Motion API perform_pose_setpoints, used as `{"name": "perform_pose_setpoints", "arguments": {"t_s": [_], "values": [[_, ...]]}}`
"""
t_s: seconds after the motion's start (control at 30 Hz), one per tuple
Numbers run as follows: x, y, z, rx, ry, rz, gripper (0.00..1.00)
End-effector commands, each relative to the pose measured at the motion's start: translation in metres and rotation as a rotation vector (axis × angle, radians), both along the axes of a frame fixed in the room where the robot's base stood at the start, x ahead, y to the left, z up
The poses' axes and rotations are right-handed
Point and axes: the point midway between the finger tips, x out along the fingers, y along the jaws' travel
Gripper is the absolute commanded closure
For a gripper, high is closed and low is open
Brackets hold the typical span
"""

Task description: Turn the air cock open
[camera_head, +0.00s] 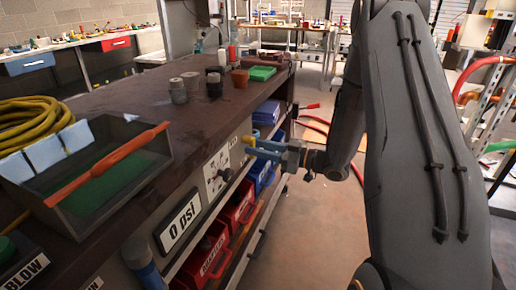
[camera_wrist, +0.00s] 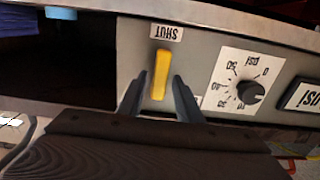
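The air cock is a yellow lever (camera_wrist: 162,72) on the grey bench-front panel. In the wrist view, which is upside down, it points at a label reading SHUT (camera_wrist: 166,33). My gripper (camera_wrist: 158,84) is open, with one finger on each side of the lever and gaps showing between. Whether the fingers touch the panel I cannot tell. In the head view my gripper (camera_head: 258,149) reaches the bench front from the right, and a small yellow part of the lever (camera_head: 247,141) shows by its tips. The lever's lower end is partly hidden by my gripper.
A dial with a black knob (camera_wrist: 250,92) sits beside the lever; it also shows in the head view (camera_head: 216,172). A "0 psi" display (camera_head: 180,220) is nearer. Red bins (camera_head: 213,252) and blue bins (camera_head: 266,113) fill shelves below the bench top (camera_head: 150,100).

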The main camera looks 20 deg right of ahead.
Motion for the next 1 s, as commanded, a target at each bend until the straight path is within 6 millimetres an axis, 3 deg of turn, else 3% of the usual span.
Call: {"name": "perform_pose_setpoints", "arguments": {"t_s": [0.03, 0.17, 0.57, 1.0], "values": [[-0.0001, -0.0001, 0.0, 0.0, 0.0, 0.0, 0.78], [-0.0001, -0.0002, 0.0, 0.0, 0.0, 0.0, 0.99], [-0.0017, 0.0008, 0.0014, 0.037, 0.047, 0.0, 1.0], [-0.0074, 0.005, 0.0045, 0.249, 0.318, 0.0, 1.0]]}}
